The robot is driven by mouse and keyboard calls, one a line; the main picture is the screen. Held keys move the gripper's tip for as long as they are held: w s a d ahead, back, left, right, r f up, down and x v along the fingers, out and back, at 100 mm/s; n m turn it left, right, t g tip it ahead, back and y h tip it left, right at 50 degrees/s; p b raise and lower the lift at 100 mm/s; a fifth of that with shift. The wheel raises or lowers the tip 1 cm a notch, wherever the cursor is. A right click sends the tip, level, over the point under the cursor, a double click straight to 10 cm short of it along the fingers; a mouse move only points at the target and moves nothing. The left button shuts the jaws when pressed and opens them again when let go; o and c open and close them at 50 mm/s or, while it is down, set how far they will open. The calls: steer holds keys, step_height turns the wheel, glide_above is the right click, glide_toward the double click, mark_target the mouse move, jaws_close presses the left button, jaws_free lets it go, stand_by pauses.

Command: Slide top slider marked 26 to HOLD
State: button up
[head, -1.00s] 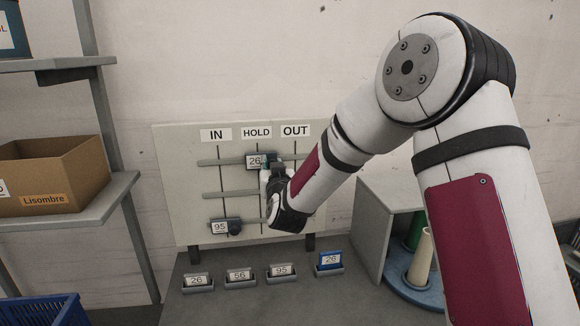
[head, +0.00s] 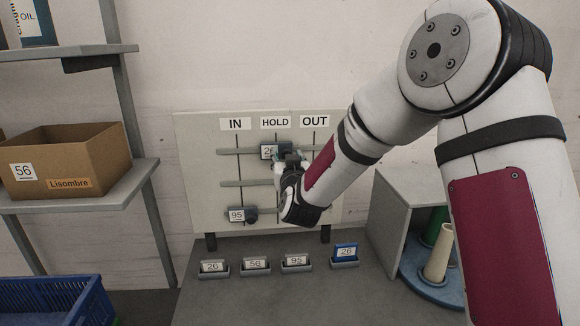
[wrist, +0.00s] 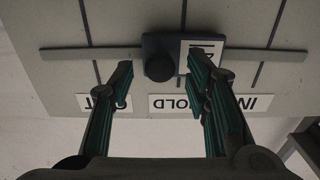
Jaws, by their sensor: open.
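The top slider (head: 268,152), a dark block with a white card marked 26, sits on the top rail under the HOLD label (head: 276,122). In the wrist view, which shows the board upside down, the slider's dark body (wrist: 152,45) lies across the HOLD line, with its round knob (wrist: 159,68) facing me. My gripper (wrist: 161,72) is open. Its two fingers appear on either side of the knob, with a gap on the left, and the right finger overlaps the card. I cannot tell whether either finger touches. In the head view my gripper (head: 289,160) partly hides the slider.
Another slider marked 95 (head: 238,215) sits on the bottom rail under IN. Several card holders (head: 255,267) stand on the table below the board. A grey cabinet (head: 392,215) with cones stands at right. A shelf with a cardboard box (head: 65,150) is at left.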

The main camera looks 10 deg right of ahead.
steer(key=s, duration=1.1)
steer(key=shift+r, duration=0.1)
steer(key=s+d+r+g, duration=0.1)
steer(key=s+d+g, duration=0.2)
steer(key=s, duration=0.8)
steer(key=s+d+r+g, duration=0.1)
steer(key=s+d+g, duration=0.3)
steer(key=s, duration=0.7)
steer(key=s+d+r+g, duration=0.1)
steer(key=s+d+g, duration=0.3)
steer(key=s, duration=0.8)
steer(key=shift+g, duration=0.7)
